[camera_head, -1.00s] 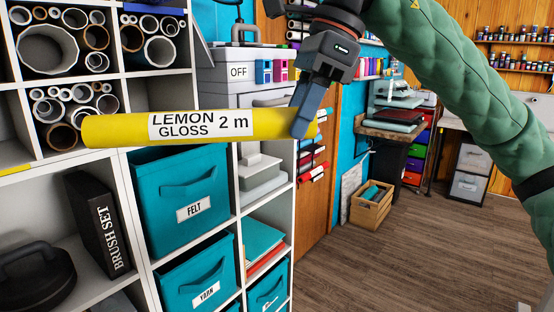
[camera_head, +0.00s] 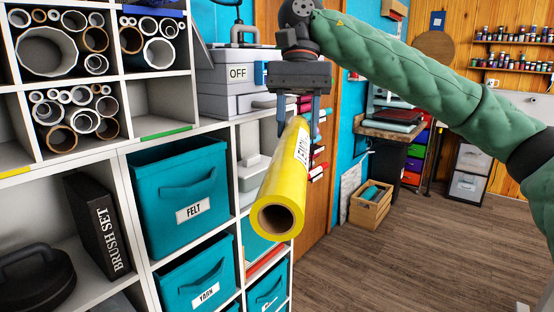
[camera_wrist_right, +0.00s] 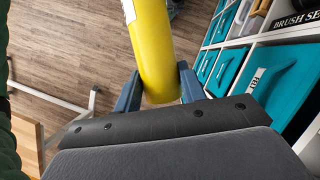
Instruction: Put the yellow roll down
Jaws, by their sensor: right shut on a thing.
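The yellow roll (camera_head: 281,190) hangs in the air in front of the white shelving in the head view. Its open brown end points toward me and its label is turned to the right, mostly unreadable. My right gripper (camera_head: 298,122) is shut on the far part of the roll, with fingers on both sides. In the right wrist view the roll (camera_wrist_right: 153,45) lies between the two blue fingers (camera_wrist_right: 158,90) and extends away over the floor. My left gripper is not in view.
The white shelving (camera_head: 130,147) has an empty-looking bay with a green edge strip (camera_head: 166,132) and a yellow edge strip (camera_head: 14,172) at left. Teal bins (camera_head: 180,170) sit behind and left of the roll. Other rolls (camera_head: 85,120) fill upper cubbies. Open floor (camera_head: 400,260) is at right.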

